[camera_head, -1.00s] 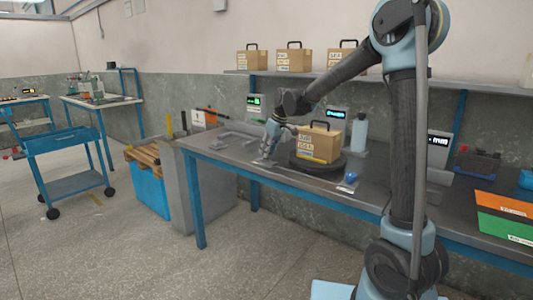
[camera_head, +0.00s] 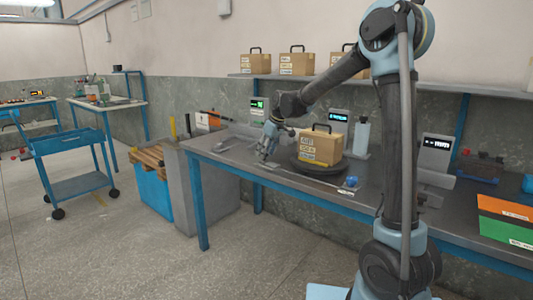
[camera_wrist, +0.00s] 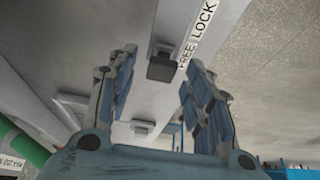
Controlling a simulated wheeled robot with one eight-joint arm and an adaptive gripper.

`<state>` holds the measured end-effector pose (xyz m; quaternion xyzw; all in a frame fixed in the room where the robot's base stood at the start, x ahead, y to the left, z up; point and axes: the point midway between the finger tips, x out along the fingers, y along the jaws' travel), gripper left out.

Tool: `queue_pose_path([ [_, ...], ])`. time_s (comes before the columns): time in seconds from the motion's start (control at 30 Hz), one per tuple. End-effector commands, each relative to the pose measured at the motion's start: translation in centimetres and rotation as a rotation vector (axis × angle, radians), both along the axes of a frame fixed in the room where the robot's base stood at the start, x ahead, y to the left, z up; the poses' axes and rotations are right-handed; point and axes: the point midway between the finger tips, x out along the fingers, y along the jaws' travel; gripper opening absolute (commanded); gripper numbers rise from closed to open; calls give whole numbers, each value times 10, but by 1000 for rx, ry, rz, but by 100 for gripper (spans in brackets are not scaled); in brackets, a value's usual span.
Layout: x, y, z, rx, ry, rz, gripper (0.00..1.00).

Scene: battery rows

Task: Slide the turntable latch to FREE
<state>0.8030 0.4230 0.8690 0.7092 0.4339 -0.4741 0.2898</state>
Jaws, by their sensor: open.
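The latch shows in the wrist view as a dark square knob (camera_wrist: 162,68) on a grey strip. A white label (camera_wrist: 198,32) reading FREE LOCK runs beside it. The knob appears close to the FREE word; its exact seat in the slide is hard to tell. My gripper (camera_wrist: 160,92) is open, with one finger on each side of the knob in the picture and no clear contact. In the head view my gripper (camera_head: 265,153) is low over the bench, left of the round dark turntable (camera_head: 318,171). A cardboard case (camera_head: 320,147) with a handle stands on the turntable.
The bench (camera_head: 225,160) also holds a bottle (camera_head: 361,136), a small blue object (camera_head: 351,182) at the front edge, and orange and green bins (camera_head: 505,222) at right. Several cases stand on the shelf (camera_head: 300,77) above. A grey cabinet (camera_head: 195,180) stands by the bench's left end.

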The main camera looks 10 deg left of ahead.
Motion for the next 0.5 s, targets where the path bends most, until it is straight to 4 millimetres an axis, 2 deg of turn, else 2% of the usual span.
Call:
queue_pose_path([
  [0.17,-3,-7,17,0,0,-1,47],
  [0.5,-14,-29,76,1,2,-1,47],
])
